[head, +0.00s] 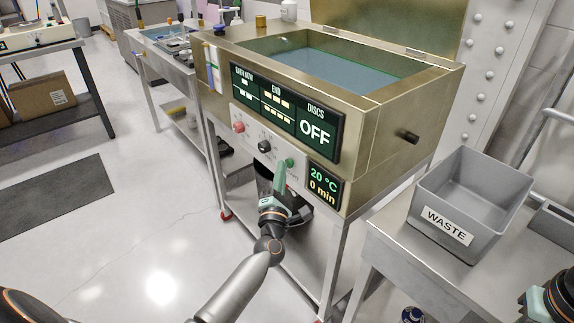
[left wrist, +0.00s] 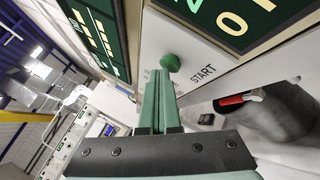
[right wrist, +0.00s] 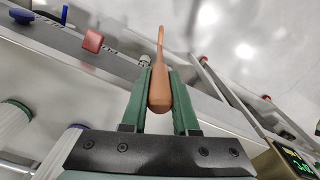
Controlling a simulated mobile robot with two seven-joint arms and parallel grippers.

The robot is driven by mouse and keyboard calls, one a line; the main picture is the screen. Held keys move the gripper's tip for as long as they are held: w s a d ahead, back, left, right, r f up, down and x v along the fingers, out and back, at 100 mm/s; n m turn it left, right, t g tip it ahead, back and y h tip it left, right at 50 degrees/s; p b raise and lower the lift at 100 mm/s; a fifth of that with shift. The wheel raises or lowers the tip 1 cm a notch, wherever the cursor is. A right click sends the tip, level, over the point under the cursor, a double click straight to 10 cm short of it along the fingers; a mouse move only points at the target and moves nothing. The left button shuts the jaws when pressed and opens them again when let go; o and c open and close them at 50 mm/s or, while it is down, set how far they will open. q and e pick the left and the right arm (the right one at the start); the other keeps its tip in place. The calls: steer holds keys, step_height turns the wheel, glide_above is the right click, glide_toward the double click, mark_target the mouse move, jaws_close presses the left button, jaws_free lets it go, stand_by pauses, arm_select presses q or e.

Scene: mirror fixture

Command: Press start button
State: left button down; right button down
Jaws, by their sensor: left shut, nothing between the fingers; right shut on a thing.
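The green start button (head: 290,162) sits on the white control strip of the brass-coloured tank (head: 400,125). In the left wrist view the button (left wrist: 171,61) stands out beside the word START. My left gripper (head: 280,167) is shut and empty, its green fingertips right at the button; in the left wrist view the fingertips (left wrist: 161,76) lie just below it. I cannot tell whether they touch. My right gripper (right wrist: 160,90) is shut on a smooth orange-brown thing (right wrist: 160,92) with a thin curved end.
A red knob (head: 239,127) and a black knob (head: 264,147) sit left of the button. Displays read DISCS OFF (head: 315,134) and 20 °C, 0 min (head: 323,186). A grey WASTE bin (head: 490,190) stands on a metal table at right. The floor at left is open.

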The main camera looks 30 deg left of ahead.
arm_select(q)
steer(key=shift+w+d, duration=0.1)
steer(key=shift+w, duration=0.15)
arm_select(e)
steer(key=shift+f, duration=0.1)
arm_select(q)
steer(key=shift+s, duration=0.1)
arm_select(e)
steer(key=shift+r, duration=0.35)
arm_select(q)
steer(key=shift+s+a, duration=0.35)
steer(key=shift+s, duration=0.45)
arm_select(e)
steer(key=shift+r+p, duration=0.65)
steer(key=shift+p, duration=0.25)
arm_select(q)
steer(key=s, duration=0.1)
steer(key=s+a, duration=0.1)
steer(key=s, duration=0.1)
steer(key=s+a, duration=0.1)
steer(key=shift+s, duration=0.35)
